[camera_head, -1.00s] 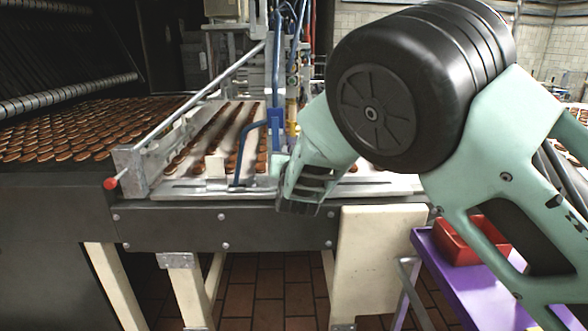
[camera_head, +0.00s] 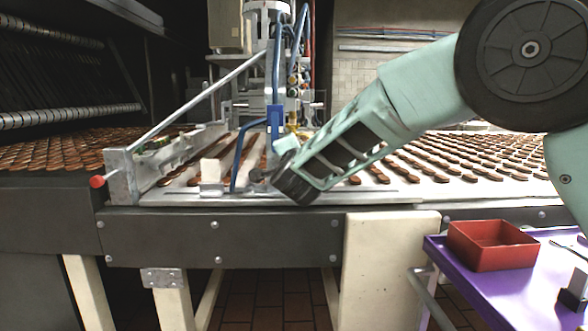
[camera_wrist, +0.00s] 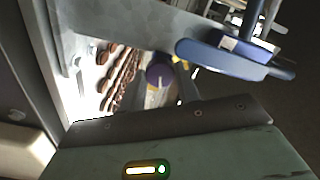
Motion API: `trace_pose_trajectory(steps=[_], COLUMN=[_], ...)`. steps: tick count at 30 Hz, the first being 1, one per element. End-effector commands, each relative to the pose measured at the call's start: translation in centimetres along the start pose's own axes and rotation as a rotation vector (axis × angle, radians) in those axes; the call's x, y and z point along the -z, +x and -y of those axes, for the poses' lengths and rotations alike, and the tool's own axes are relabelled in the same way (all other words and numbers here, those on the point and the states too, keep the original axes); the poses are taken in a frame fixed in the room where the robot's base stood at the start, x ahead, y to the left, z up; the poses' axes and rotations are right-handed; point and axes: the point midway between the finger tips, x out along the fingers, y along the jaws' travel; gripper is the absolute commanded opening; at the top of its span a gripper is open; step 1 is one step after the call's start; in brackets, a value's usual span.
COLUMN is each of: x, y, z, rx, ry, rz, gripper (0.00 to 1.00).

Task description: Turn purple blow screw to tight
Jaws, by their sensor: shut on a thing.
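The purple screw (camera_wrist: 158,75) shows in the wrist view as a small round purple knob, just beyond the dark edge of my gripper's body. My gripper (camera_wrist: 160,88) has its grey fingers on either side of the knob and is shut on it. In the head view my gripper (camera_head: 262,174) is low at the front of the conveyor machine, by the bent blue pipe. The screw cannot be made out there, and the finger contact is too small to see clearly.
A blue handle (camera_wrist: 220,57) and a grey metal plate lie close to my gripper in the wrist view. The bent blue pipe (camera_head: 240,155) stands left of my gripper. Rows of biscuits cover the conveyor (camera_head: 400,193). A red tray (camera_head: 490,246) sits on a purple cart (camera_head: 475,300).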

Motion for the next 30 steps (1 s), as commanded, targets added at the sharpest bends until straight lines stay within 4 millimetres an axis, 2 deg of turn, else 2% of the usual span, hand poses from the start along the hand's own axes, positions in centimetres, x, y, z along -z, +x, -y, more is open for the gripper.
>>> trace_pose_trajectory(steps=[1,12,30], x=[-0.13,-0.05,0.07], y=[0.03,0.03,0.02], z=[-0.44,-0.18,0.01], rx=[0.001,0.001,-0.001], ry=[0.042,0.259,0.325], rz=[-0.003,-0.001,-0.001], gripper=[0.09,0.09,0.09])
